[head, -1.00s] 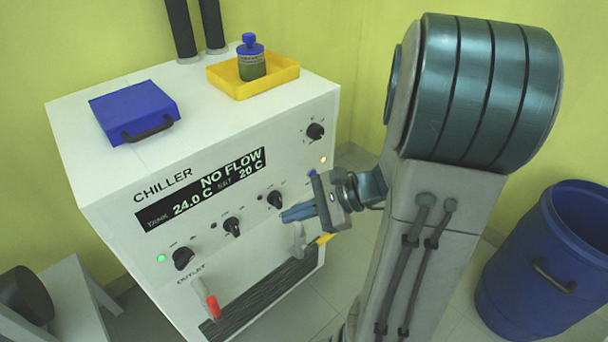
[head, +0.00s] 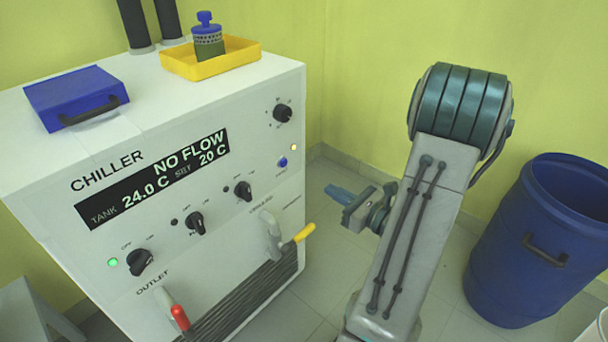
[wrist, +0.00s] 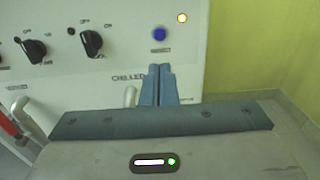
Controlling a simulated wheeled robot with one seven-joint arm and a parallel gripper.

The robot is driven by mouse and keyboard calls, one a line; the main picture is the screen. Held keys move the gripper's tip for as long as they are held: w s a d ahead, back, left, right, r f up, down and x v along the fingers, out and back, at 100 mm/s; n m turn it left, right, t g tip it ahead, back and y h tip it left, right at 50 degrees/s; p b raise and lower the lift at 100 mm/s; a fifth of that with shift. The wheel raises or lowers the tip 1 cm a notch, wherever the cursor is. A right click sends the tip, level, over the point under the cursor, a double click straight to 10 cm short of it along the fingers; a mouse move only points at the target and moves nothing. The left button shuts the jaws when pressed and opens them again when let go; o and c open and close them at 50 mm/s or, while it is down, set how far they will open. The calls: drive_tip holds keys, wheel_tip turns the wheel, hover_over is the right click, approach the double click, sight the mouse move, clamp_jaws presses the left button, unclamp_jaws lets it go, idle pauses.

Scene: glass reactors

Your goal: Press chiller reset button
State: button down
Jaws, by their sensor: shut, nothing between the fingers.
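The chiller (head: 240,100) is a white cabinet with a display reading NO FLOW, tank 24.0 C and set 20 C. A small round blue button (head: 282,162) sits on the right of its front panel, below an amber light. The blue button also shows in the wrist view (wrist: 159,34), just above the fingertips in the picture. My gripper (head: 334,191) is shut and empty, to the right of the panel and apart from it in the head view. In the wrist view its blue fingers (wrist: 158,68) are together and point toward the panel. The button's label is too small to read.
Black knobs (head: 195,223) line the panel. A red-handled valve (head: 179,317) and a yellow-handled valve (head: 305,232) stick out below. A yellow tray (head: 182,69) with a bottle and a blue case (head: 75,95) lie on top. A blue barrel (head: 518,275) stands at the right.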

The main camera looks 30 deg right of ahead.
sight(285, 164)
drive_tip(key=b+x, duration=0.3)
drive_tip(key=x, duration=1.1)
